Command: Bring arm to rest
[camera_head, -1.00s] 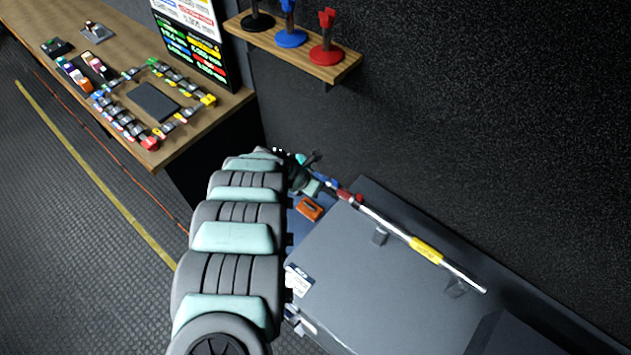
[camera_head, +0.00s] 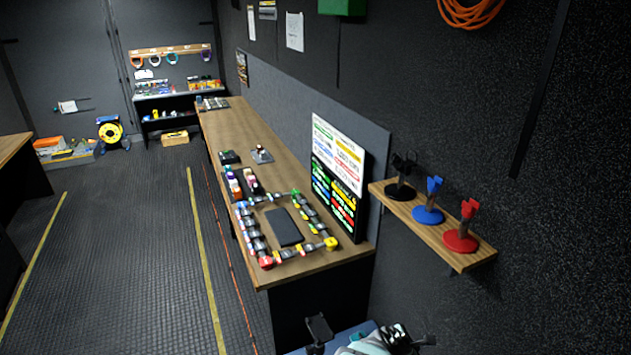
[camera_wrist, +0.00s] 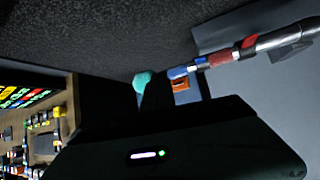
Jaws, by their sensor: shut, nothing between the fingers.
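My gripper (camera_head: 398,338) shows only in part at the bottom edge of the head view, with dark parts and a piece of my teal and white arm beside it. Its fingertips are hard to make out there. In the wrist view a dark housing with a small lit strip fills the lower middle, and a teal tip shows above it. My gripper is shut, and I see nothing held in it.
A wooden desk (camera_head: 334,262) with small gear and a board (camera_head: 338,178) stands left of my gripper. A wall shelf (camera_head: 415,212) holds black, blue and red stands. A banded pole (camera_wrist: 270,40) and orange item (camera_wrist: 180,84) lie beyond my gripper.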

